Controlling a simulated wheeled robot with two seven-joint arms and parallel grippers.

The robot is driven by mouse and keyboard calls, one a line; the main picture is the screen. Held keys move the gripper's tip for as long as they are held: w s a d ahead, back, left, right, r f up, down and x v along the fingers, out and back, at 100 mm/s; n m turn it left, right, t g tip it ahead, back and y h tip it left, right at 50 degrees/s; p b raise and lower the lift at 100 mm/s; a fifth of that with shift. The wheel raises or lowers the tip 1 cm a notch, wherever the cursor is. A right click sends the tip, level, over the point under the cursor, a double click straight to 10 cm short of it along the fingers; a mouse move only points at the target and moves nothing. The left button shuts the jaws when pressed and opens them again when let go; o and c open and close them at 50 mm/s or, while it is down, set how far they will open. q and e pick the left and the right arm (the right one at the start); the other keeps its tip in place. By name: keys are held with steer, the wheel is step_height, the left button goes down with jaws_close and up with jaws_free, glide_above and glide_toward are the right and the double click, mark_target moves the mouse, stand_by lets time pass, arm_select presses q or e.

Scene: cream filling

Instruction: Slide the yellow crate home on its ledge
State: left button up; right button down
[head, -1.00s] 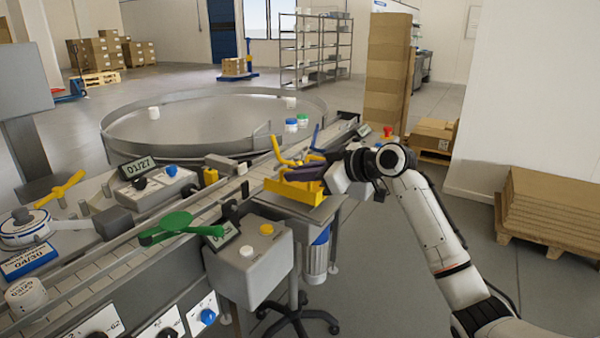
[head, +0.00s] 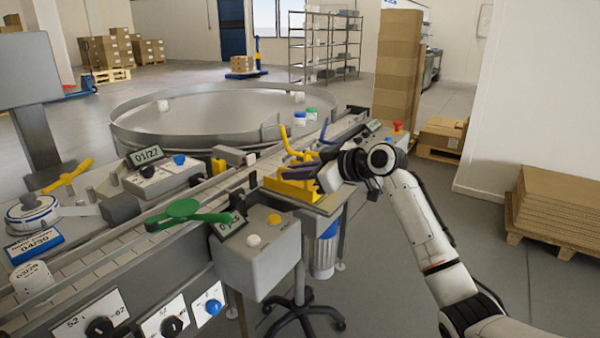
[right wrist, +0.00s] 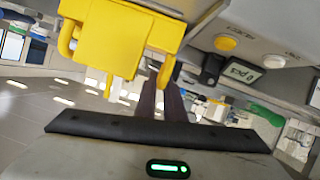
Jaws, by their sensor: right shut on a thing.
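The yellow crate (head: 293,188) sits on a small ledge (head: 328,204) beside the conveyor in the head view. It also fills the top left of the right wrist view (right wrist: 115,38), with yellow bars at its sides. My right gripper (head: 303,171) reaches in from the right. Its dark fingers are at the crate's near side and are shut on it; they also show in the right wrist view (right wrist: 165,92). The exact grip point is partly hidden. The crate's far side against the conveyor is hard to see. My left gripper is not in view.
A control box (head: 258,255) with white and yellow buttons stands just left of the ledge. A green valve handle (head: 185,214) lies over the conveyor (head: 120,255). A round turntable (head: 220,125) is behind. A tall carton stack (head: 397,70) stands behind my arm. Floor right of the ledge is open.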

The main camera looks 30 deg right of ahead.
stand_by(0.3)
steer(key=c, duration=1.8)
jaws_free()
steer(key=shift+o, duration=0.2)
steer(key=shift+f, duration=0.15)
steer(key=v, duration=1)
steer(key=shift+s+r+b, duration=0.2)
steer(key=shift+b, duration=0.2)
steer(key=shift+f, duration=0.1)
